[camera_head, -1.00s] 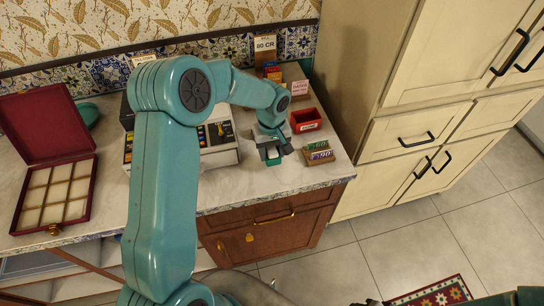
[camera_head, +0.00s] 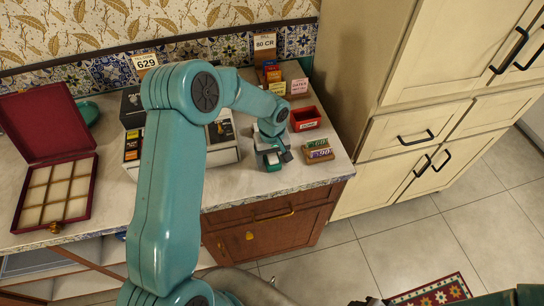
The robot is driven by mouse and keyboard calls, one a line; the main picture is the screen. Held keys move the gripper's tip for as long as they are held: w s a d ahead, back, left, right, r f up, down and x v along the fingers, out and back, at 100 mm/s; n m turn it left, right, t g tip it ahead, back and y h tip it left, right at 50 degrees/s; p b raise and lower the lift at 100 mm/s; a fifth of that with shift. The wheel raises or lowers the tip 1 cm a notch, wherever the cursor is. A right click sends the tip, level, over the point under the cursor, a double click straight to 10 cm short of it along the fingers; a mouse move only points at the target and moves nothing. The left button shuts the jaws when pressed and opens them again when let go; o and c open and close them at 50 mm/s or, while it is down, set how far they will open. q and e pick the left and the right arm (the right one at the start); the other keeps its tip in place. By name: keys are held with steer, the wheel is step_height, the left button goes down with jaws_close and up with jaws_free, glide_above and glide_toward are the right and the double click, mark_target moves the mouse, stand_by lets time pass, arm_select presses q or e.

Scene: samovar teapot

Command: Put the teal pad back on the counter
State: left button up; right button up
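My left gripper (camera_head: 274,158) is low over the front of the counter, right of the white-sided box, with its fingers pointing down. A small teal pad (camera_head: 273,165) shows between its dark fingertips, and they appear to be closed on it. The fingers hide part of the pad, and I cannot tell if its underside touches the counter (camera_head: 240,190). Only a dark piece of my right gripper (camera_head: 372,301) shows at the bottom edge, so its fingers cannot be judged.
Small labelled packets (camera_head: 318,151) and a red bin (camera_head: 306,118) are right of the gripper. A dark-red divided case (camera_head: 56,192) lies open at left, with a teal round object (camera_head: 87,112) behind it. A "629" card (camera_head: 146,64) stands at the back. Bare counter lies in front.

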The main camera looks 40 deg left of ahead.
mark_target(272, 155)
arm_select(q)
steer(key=shift+r, duration=0.2)
steer(key=shift+w+r, duration=0.1)
steer(key=shift+r, duration=0.15)
step_height(272, 155, up, 11)
steer(key=b, duration=0.2)
steer(key=shift+r, duration=0.2)
steer(key=shift+s, duration=0.2)
